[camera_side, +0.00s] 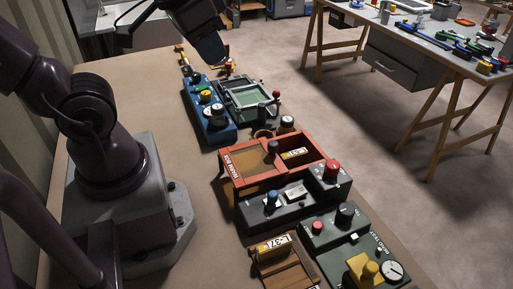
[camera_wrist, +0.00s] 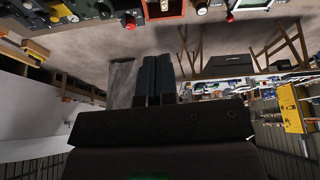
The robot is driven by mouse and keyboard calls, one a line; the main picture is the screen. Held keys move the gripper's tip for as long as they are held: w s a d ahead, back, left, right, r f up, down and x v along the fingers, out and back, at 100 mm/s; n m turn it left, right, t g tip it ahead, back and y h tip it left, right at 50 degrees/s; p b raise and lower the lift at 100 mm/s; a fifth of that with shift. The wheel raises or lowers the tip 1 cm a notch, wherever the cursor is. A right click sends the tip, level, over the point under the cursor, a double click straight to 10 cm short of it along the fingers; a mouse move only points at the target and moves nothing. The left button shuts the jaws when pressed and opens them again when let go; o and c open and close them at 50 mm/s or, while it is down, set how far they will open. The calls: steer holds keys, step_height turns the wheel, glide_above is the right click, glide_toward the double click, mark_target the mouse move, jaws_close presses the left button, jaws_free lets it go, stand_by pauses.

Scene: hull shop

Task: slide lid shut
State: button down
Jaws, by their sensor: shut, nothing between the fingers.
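An orange-red box (camera_side: 230,182) sits mid-bench in the side view. The panel looks like a sliding lid, partly open. A red-framed box, probably the same one, is cut by the top edge of the wrist view (camera_wrist: 163,14). My gripper (camera_side: 214,61) is above the bench's far end, well away from this box. Its dark blue fingers (camera_wrist: 155,58) are together and empty in the wrist view.
A blue control box (camera_side: 207,127) and a green framed tray (camera_side: 250,97) stand beyond the orange-red box. Dark control boxes (camera_side: 300,212) and a wooden slatted box (camera_side: 285,268) stand nearer. Bare bench (camera_side: 160,105) lies left. A tool-covered table (camera_side: 440,50) is across the floor.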

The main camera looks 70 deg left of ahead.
steer(key=w+a+f+m+y, duration=0.3)
steer(key=a+f, duration=0.1)
steer(key=a, duration=0.6)
steer(key=w+a+f+m+y, duration=0.2)
steer(key=w+a+f, duration=0.2)
steer(key=a, duration=0.6)
steer(key=m+g+h, duration=0.2)
steer(key=m+h, duration=1)
steer(key=m, duration=0.6)
glide_toward(267, 157)
steer(key=f, duration=0.1)
steer(key=s+f, duration=0.1)
steer(key=s+d+f, duration=0.1)
steer(key=f, duration=0.1)
steer(key=shift+s+d+f, duration=0.1)
steer(key=shift+s, duration=0.1)
steer(key=shift+w+d, duration=0.25)
steer(key=shift+w, duration=0.3)
steer(key=shift+w+d, duration=0.25)
steer(key=shift+w, duration=0.3)
steer(key=shift+w+d, duration=0.25)
steer(key=shift+w, duration=0.35)
